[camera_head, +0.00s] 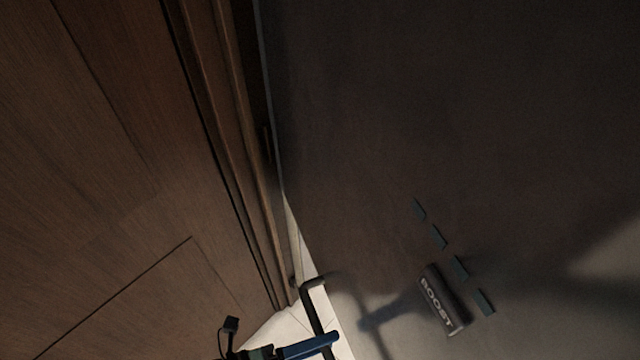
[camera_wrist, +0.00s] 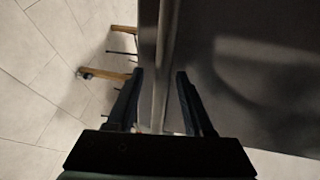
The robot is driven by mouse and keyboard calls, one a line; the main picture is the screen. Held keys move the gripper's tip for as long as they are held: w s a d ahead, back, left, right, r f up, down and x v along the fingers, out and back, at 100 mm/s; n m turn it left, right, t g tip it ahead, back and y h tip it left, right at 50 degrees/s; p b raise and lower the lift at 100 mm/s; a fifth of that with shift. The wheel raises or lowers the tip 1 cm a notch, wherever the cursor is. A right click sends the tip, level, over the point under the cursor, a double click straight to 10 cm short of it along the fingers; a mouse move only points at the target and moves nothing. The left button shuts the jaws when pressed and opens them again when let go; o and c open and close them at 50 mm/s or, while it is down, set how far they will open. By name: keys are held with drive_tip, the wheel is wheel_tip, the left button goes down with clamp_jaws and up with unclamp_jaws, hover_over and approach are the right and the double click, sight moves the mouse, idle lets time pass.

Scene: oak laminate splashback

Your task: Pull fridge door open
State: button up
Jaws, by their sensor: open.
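The fridge door (camera_head: 430,130) is a dark grey panel filling the right of the head view. A dark bar handle (camera_head: 312,305) stands off its surface near the bottom edge of the picture. Whether the door is ajar is not clear. My gripper (camera_wrist: 160,73) is open in the wrist view, with one dark finger on each side of an upright metal bar or edge (camera_wrist: 163,50), apparently the handle. Touch cannot be made out. The fridge front (camera_wrist: 260,80) lies to the right of the fingers. In the head view a blue part of my gripper (camera_head: 308,346) shows beside the handle's lower end.
Brown wood panels (camera_head: 100,170) fill the left of the head view, close to the door's edge. Pale floor tiles (camera_wrist: 50,80) and wooden furniture legs (camera_wrist: 105,74) show left of the gripper.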

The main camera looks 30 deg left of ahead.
drive_tip(key=shift+d, duration=0.1)
drive_tip(key=b+v, duration=0.2)
drive_tip(key=v, duration=1.1)
drive_tip(key=shift+b, duration=0.3)
drive_tip(key=shift+s, duration=0.1)
